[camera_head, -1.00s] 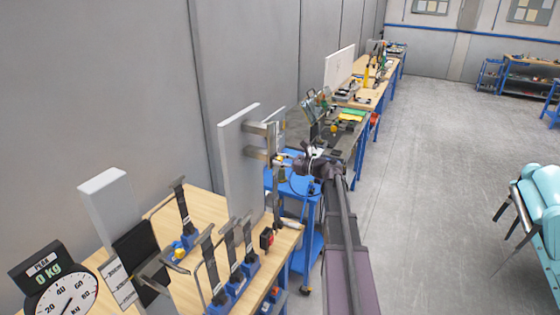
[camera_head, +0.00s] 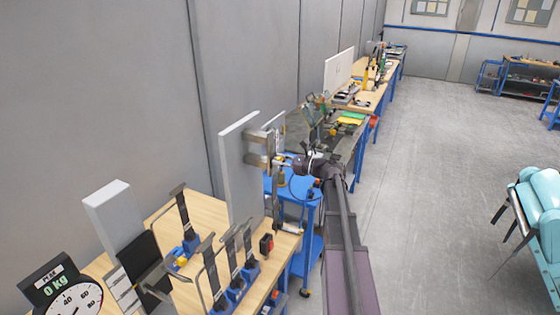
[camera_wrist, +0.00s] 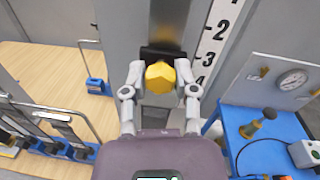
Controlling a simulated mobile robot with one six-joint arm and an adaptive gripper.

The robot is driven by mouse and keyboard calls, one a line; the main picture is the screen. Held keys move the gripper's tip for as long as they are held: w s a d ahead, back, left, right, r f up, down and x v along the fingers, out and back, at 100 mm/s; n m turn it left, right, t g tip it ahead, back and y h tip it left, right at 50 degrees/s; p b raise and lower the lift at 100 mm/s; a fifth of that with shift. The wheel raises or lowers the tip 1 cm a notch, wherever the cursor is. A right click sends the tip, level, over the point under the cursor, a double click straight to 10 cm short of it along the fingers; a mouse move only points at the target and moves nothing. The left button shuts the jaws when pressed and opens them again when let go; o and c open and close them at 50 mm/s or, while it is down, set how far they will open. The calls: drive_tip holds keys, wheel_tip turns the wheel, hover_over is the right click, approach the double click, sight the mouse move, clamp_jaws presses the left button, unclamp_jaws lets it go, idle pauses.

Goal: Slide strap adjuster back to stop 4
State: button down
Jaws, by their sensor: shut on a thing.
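The strap adjuster shows in the wrist view as a black slider (camera_wrist: 150,53) with a yellow faceted knob (camera_wrist: 160,77). My gripper (camera_wrist: 159,72) is shut on the yellow knob, one finger on each side. In the head view my gripper (camera_head: 293,165) is beside the upright panel (camera_head: 238,170), where the knob is small.
A blue trolley (camera_wrist: 240,110) with a gauge and a bottle-like item stands on the right in the wrist view. A wooden bench (camera_head: 205,207) with several blue-based, black-handled fixtures is at lower left in the head view, beside a dial scale reading 0 kg.

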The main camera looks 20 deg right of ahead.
drive_tip(key=shift+c, duration=1.9)
unclamp_jaws()
drive_tip(key=shift+a, duration=0.1)
drive_tip(key=v, duration=1.2)
